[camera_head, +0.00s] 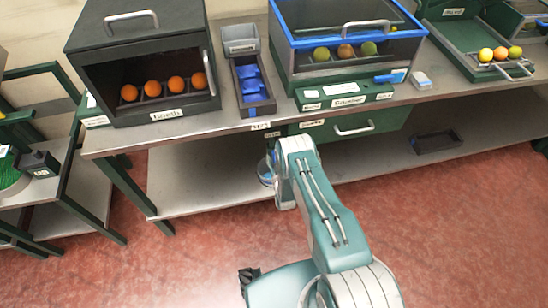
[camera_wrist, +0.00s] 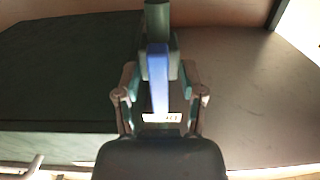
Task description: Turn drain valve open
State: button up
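The drain valve shows in the wrist view as a blue lever (camera_wrist: 158,75) on a grey-green body below a dark green pipe (camera_wrist: 158,18). The lever lies lengthwise in the picture, in line with the pipe. A small white label (camera_wrist: 161,117) sits at its near end; its text is too small to read. My gripper (camera_wrist: 159,72) has its fingers apart, one on each side of the valve. The fingers look clear of the blue lever; whether they touch the body behind it, I cannot tell. In the head view my arm hides the gripper and most of the valve.
A bluish round container (camera_head: 265,172) shows beside my arm on the lower shelf. Above, the bench holds a dark box (camera_head: 150,50) with several oranges, a blue-rimmed case (camera_head: 345,62) with fruit, and a bin of blue pieces (camera_head: 252,85). A black tray (camera_head: 437,141) lies right.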

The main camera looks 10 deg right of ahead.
jog(key=shift+w+r, duration=0.1)
jog(key=shift+r, duration=0.1)
jog(key=s, duration=1.2)
jog(key=shift+s, duration=0.1)
